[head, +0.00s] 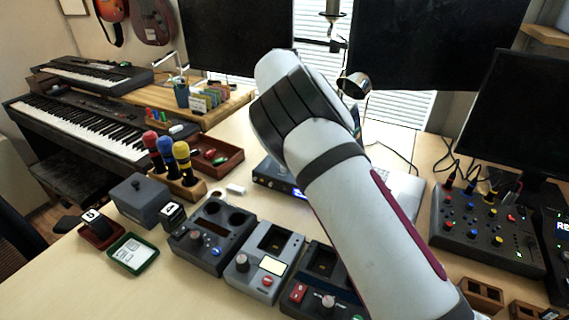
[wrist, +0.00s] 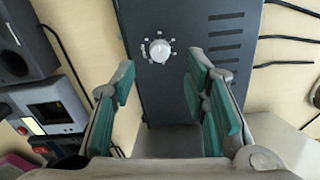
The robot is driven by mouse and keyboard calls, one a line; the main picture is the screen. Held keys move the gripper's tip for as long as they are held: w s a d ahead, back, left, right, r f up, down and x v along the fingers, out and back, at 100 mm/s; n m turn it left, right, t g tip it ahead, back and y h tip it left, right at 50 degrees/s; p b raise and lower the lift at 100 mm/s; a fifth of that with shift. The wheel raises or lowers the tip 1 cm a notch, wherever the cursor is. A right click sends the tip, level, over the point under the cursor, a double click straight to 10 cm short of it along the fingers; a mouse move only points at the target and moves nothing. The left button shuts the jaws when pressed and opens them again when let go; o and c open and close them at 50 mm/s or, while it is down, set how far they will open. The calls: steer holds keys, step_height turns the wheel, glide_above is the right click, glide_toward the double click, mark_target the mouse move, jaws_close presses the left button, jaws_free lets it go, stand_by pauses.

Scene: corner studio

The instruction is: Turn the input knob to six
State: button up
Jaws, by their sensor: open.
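A round pale knob (wrist: 160,50) sits on the top face of a dark blue-grey box (wrist: 185,95) in the wrist view. Small white marks ring the knob, but they are too small to read, and its pointer direction cannot be told. My gripper (wrist: 161,77) is open, with its green-padded fingers to the left and right of the knob in the picture. The knob lies between and slightly beyond the fingertips, with no contact visible. In the head view my arm hides my gripper and the knob.
A dark unit with a blue display (head: 279,180) stands partly behind my arm. Grey knobbed modules (head: 265,262) line the front of the desk. A mixer (head: 484,226) stands at right, and microphones (head: 183,160) stand in a wooden holder at left. Dark cables (wrist: 290,38) lie right of the box.

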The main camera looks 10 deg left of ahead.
steer(key=shift+f, duration=2.7)
steer(key=shift+c, duration=0.5)
jaws_close()
